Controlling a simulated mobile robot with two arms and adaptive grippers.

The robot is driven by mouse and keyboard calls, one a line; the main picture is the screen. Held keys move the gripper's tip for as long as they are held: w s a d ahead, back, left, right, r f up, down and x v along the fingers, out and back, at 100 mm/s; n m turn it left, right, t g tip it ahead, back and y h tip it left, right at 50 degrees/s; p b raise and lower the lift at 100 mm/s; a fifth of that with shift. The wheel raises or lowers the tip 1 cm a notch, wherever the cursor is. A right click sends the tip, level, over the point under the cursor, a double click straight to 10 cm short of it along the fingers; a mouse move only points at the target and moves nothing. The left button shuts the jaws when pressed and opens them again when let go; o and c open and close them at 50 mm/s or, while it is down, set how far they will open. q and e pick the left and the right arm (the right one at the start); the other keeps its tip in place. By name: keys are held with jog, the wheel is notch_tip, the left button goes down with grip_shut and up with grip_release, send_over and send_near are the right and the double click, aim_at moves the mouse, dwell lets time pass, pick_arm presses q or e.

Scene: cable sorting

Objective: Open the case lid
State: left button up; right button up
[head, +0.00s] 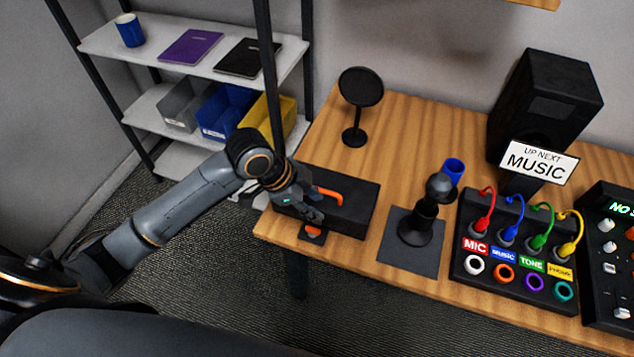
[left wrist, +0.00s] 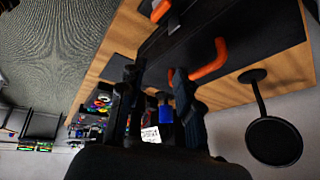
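The black case (head: 357,204) lies shut at the left end of the wooden table. It has an orange handle (head: 328,194) on its lid and an orange latch (head: 312,233) at its front side. My left gripper (head: 313,214) is over the front left part of the case, close to the latch, and hides part of the lid. In the left wrist view the case (left wrist: 265,38), its handle (left wrist: 208,62) and an orange latch piece (left wrist: 160,10) show beyond the gripper (left wrist: 160,85). Its two fingers stand apart with nothing seen between them. My right gripper is out of view.
A round black stand (head: 359,92) is behind the case. A microphone (head: 418,222) on a dark mat (head: 408,256) stands to its right. Further right are a cable panel (head: 512,274) with coloured plugs, a mixer (head: 607,255) and a speaker (head: 545,105). A shelf (head: 165,45) stands at left.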

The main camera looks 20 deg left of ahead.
pick_arm(q)
jog(key=w+a+r+m+g, duration=0.1)
jog(key=w+a+r+m, duration=0.15)
jog(key=r, duration=0.35)
jog(key=w+a+r+m, duration=0.1)
jog(key=a+r+m, duration=0.1)
jog(key=a+r, duration=0.25)
jog(key=p, duration=0.1)
send_near(321, 190)
jog(key=x, duration=0.7)
jog(key=shift+w+d+f, duration=0.15)
jog(key=shift+f, duration=0.15)
jog(key=shift+c, duration=0.2)
grip_shut()
